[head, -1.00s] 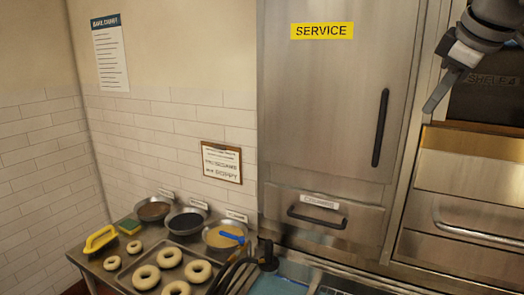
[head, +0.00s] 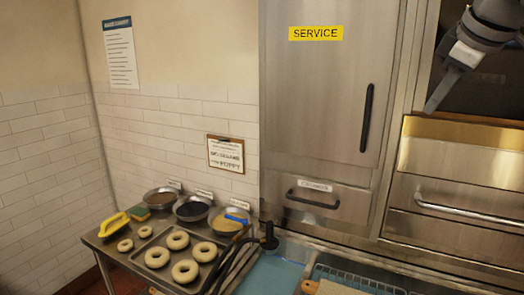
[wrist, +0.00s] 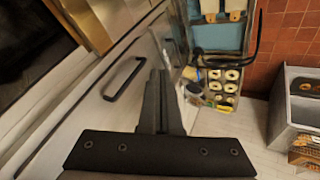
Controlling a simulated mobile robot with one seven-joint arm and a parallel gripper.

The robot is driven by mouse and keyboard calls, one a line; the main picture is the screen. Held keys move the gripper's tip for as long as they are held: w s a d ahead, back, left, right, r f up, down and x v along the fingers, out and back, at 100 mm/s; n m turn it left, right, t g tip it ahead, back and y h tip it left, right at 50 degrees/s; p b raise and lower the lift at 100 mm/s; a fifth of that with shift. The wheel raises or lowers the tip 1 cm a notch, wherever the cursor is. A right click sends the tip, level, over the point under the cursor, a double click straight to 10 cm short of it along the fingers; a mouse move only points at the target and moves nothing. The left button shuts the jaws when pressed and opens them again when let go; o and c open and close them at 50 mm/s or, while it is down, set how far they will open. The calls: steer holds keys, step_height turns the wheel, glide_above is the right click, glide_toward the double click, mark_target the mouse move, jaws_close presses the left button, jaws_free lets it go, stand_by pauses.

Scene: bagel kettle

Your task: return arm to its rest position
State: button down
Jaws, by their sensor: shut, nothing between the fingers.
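My gripper (head: 432,105) shows at the upper right of the head view, held in the air in front of the steel cabinet and pointing down and to the left. Its fingers are together and hold nothing. In the wrist view the closed fingers of my gripper (wrist: 158,100) point up the picture, with a cabinet face and a dark bar handle (wrist: 123,78) to their left. My gripper is well apart from the bagels and bowls on the counter.
A steel service cabinet (head: 320,100) stands in the middle. A tray (head: 137,262) of bagels and several bowls (head: 193,209) are on the counter at lower left. A blue basin (head: 268,278) is at the bottom. A grey bin (wrist: 290,115) is at right in the wrist view.

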steer(key=s+a+f+m, duration=0.3)
steer(key=s+a+f, duration=0.2)
steer(key=f, duration=0.4)
steer(key=s+a+f+m+g, duration=0.1)
steer(key=s+a+f+m, duration=0.1)
steer(key=s+a+f, duration=0.4)
steer(key=s+a+f+m+b, duration=0.1)
steer(key=s+a+f+m, duration=0.2)
steer(key=f, duration=1)
steer(key=s+a, duration=0.2)
steer(key=s, duration=0.3)
steer(key=shift+a+f+m+g, duration=0.2)
steer(key=shift+f+m+g, duration=0.1)
steer(key=shift+f, duration=0.05)
steer(key=shift+s+d, duration=0.1)
steer(key=shift+d, duration=0.1)
